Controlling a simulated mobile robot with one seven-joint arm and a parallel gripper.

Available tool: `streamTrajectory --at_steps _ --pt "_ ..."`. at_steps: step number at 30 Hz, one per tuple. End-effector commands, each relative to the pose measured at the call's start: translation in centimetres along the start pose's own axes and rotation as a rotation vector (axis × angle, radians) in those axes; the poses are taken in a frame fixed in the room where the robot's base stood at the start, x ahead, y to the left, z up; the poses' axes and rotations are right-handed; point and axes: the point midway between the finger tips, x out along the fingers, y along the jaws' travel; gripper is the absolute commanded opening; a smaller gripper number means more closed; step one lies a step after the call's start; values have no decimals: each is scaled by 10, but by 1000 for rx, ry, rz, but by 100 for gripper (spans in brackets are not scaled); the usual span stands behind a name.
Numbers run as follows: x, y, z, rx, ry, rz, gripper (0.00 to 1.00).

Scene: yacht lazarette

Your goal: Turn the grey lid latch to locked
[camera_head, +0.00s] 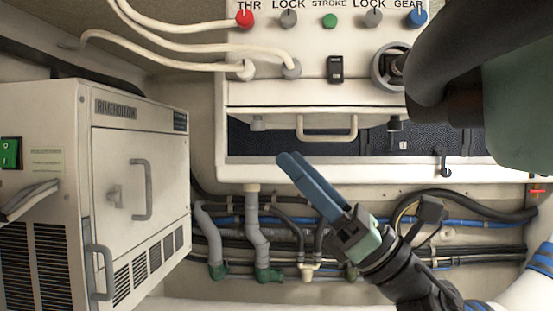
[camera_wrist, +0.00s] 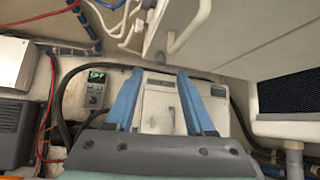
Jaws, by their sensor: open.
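In the head view, a white lid with a pale bar handle (camera_head: 327,134) sits below the control panel. Two grey knobs, left (camera_head: 288,19) and right (camera_head: 373,19), sit under LOCK labels on the panel above. My gripper (camera_head: 287,157) has blue fingers, open and empty, below the lid and apart from both fittings. The fingers also show spread in the wrist view (camera_wrist: 160,76).
A white cabinet (camera_head: 105,175) with handles stands at the left. Grey pipes (camera_head: 256,240), hoses and cables run along the wall behind my gripper. Open space lies between the cabinet and my gripper.

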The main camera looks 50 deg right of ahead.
Motion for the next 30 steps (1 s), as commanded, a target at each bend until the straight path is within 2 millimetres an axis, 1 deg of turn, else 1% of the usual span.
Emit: streamTrajectory --at_steps 1,3,6,10,15,30 --pt "-17 -1 -3 -1 0 -3 54" --pt "-32 -1 -3 0 0 -4 54" --pt "-49 0 -2 0 -1 -2 54" --pt "-64 0 -1 1 0 -1 54" --pt "-70 0 0 1 0 0 54" --pt "-70 0 0 1 0 0 54"
